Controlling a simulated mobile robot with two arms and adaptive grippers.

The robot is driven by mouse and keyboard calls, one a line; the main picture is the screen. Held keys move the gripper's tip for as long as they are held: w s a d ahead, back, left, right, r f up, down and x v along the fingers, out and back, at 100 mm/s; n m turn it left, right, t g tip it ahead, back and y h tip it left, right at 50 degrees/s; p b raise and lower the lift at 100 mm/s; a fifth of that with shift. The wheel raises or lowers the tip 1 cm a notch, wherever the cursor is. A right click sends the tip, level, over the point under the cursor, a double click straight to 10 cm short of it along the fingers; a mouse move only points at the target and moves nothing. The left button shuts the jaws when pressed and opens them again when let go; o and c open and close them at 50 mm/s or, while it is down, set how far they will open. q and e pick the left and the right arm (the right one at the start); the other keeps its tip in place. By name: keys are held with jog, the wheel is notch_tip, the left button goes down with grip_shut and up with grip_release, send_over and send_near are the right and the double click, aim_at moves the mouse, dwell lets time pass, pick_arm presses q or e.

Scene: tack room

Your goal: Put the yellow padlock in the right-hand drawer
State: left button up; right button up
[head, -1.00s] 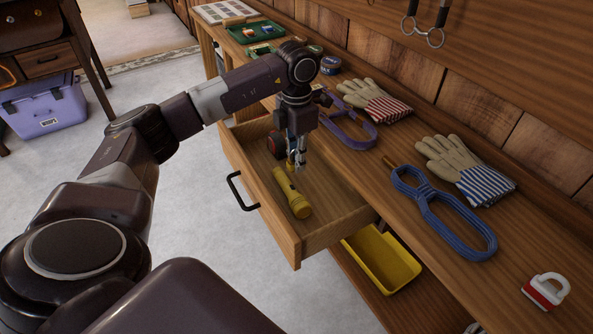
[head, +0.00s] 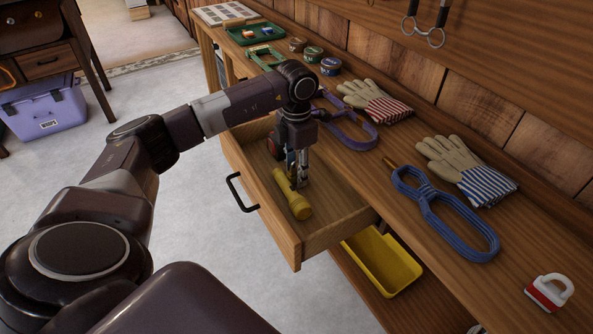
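An open wooden drawer (head: 338,232) with a black handle sticks out from the workbench. My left gripper (head: 298,182) points down inside it, its fingertips low near the drawer floor. The fingers look small and dark, and I cannot tell whether they are apart or closed on something. I cannot make out the yellow padlock clearly; it may be hidden at the fingers. A yellow flashlight (head: 293,200) lies in the drawer just in front of the fingertips. A dark and red object (head: 274,147) lies behind them, partly hidden. My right gripper is not in view.
On the bench (head: 400,155) lie a purple looped rope (head: 352,133), a blue looped rope (head: 445,215), two pairs of gloves, several tins and a green tray (head: 254,32). A yellow bin (head: 383,262) sits on the shelf below. The drawer's front right part is clear.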

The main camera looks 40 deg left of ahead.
pick_arm(q)
jog(key=shift+r, duration=0.15)
notch_tip(320, 180, up, 11)
jog(key=shift+f+p, duration=0.15)
jog(key=shift+p, duration=0.95)
jog(key=shift+r, duration=0.65)
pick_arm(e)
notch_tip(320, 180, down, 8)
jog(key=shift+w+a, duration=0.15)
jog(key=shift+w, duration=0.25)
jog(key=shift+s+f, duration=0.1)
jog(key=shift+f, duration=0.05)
